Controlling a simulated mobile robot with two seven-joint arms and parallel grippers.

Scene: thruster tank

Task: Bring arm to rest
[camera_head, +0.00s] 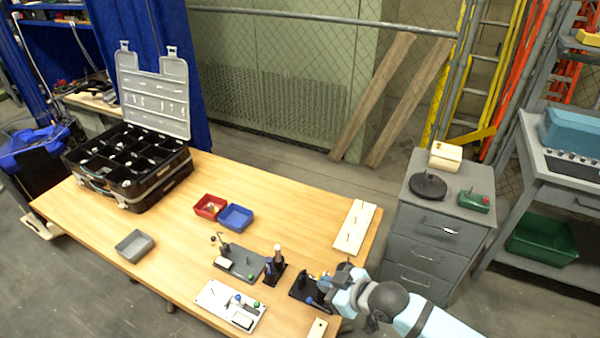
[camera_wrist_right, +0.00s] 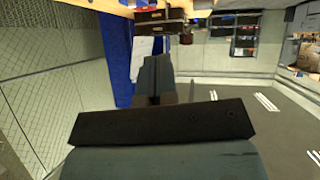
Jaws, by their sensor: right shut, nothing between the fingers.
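My right arm comes in from the bottom right of the head view, light blue with dark joints. Its gripper (camera_head: 326,284) is over the table's (camera_head: 170,235) right front part, close to a small black stand (camera_head: 303,289), and partly covers it. I cannot tell whether they touch. In the right wrist view my right gripper (camera_wrist_right: 155,82) has its fingers together with nothing between them. The wrist view appears upside down, with fence, blue curtain and floor beyond the fingers. My left gripper is not in view.
An open black case (camera_head: 128,192) stands at the table's far left. Red (camera_head: 209,206), blue (camera_head: 236,217) and grey (camera_head: 134,246) bins, a grey fixture board (camera_head: 240,264), a white board (camera_head: 222,303) and a wooden strip (camera_head: 354,228) lie on it. A grey drawer cabinet (camera_head: 432,245) stands right.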

